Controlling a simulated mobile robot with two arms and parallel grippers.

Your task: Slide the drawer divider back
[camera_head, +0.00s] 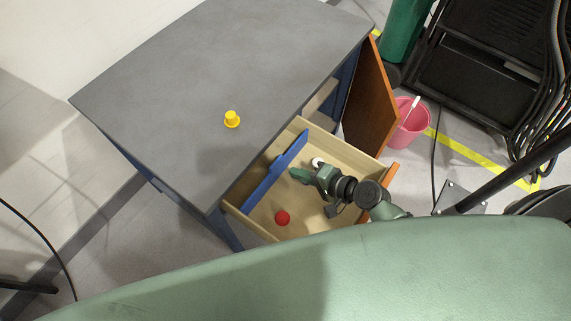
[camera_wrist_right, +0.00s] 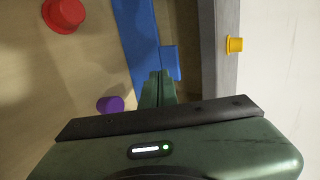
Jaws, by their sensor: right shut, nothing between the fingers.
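The blue drawer divider (camera_head: 268,182) stands across the open wooden drawer (camera_head: 345,155), near the cabinet side. It also shows in the right wrist view (camera_wrist_right: 137,40), with a small blue tab (camera_wrist_right: 171,62) on its side. My right gripper (camera_head: 296,174) is inside the drawer, shut and empty, on the front side of the divider. In the right wrist view its fingertips (camera_wrist_right: 159,80) are close to the divider and tab; I cannot tell whether they touch. My left gripper is not in view.
A red piece (camera_head: 282,217) and a white piece (camera_head: 317,163) lie in the drawer. A purple piece (camera_wrist_right: 110,104) is near my fingers. A yellow piece (camera_head: 232,119) stands on the grey top (camera_head: 215,70). An orange-brown door (camera_head: 372,95) hangs open beside a pink bucket (camera_head: 409,125).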

